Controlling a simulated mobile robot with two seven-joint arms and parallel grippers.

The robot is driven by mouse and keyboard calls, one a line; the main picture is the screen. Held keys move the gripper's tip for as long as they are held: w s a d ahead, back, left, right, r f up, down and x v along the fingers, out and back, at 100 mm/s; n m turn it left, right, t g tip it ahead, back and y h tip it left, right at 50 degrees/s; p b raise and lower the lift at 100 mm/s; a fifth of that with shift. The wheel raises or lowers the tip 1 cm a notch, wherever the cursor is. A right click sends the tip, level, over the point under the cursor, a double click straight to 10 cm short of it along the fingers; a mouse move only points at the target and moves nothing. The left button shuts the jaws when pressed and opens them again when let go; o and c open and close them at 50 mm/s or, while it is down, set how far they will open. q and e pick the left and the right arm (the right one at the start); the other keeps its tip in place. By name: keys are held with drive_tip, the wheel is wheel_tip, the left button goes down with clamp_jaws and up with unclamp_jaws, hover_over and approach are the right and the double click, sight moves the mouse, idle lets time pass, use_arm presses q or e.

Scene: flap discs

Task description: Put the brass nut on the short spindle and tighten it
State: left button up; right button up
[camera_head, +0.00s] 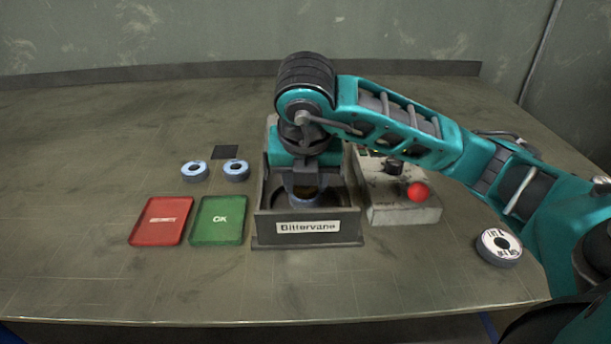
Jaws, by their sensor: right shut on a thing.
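My right gripper (305,187) reaches down from above into the dark open-topped box labelled "Bittervane" (308,228). It is shut on a small brownish thing, which looks like the brass nut (306,190), low inside the box. A blue-grey ring shows just below the fingers. The gripper and the box walls hide the short spindle, so I cannot tell whether the nut sits on it. My left gripper is not in view.
A grey control box with a red knob (418,192) stands right of the Bittervane box. A red tray (161,221) and a green "OK" tray (218,220) lie left. Two blue-grey discs (194,171) lie behind them. A labelled disc (498,247) lies at right. The front left table is clear.

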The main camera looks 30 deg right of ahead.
drive_tip(key=shift+r+m+p, duration=0.35)
drive_tip(key=shift+m+p, duration=0.15)
drive_tip(key=shift+p, duration=0.6)
drive_tip(key=m+g+h+p, duration=0.1)
drive_tip(key=m+p, duration=0.1)
drive_tip(key=p, duration=0.1)
drive_tip(key=shift+f+m, duration=0.1)
drive_tip(key=shift+m, duration=0.2)
drive_tip(key=shift+a+f+m+g+p, duration=0.1)
drive_tip(key=shift+m+g+p, duration=0.2)
drive_tip(key=shift+m+p, duration=0.6)
drive_tip(key=shift+w+f+m+p, duration=0.15)
drive_tip(key=shift+m+p, duration=0.15)
drive_tip(key=shift+p, duration=0.2)
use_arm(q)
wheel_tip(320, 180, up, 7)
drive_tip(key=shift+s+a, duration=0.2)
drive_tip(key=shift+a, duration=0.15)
use_arm(e)
drive_tip(key=shift+f, duration=0.15)
drive_tip(key=o, duration=1.2)
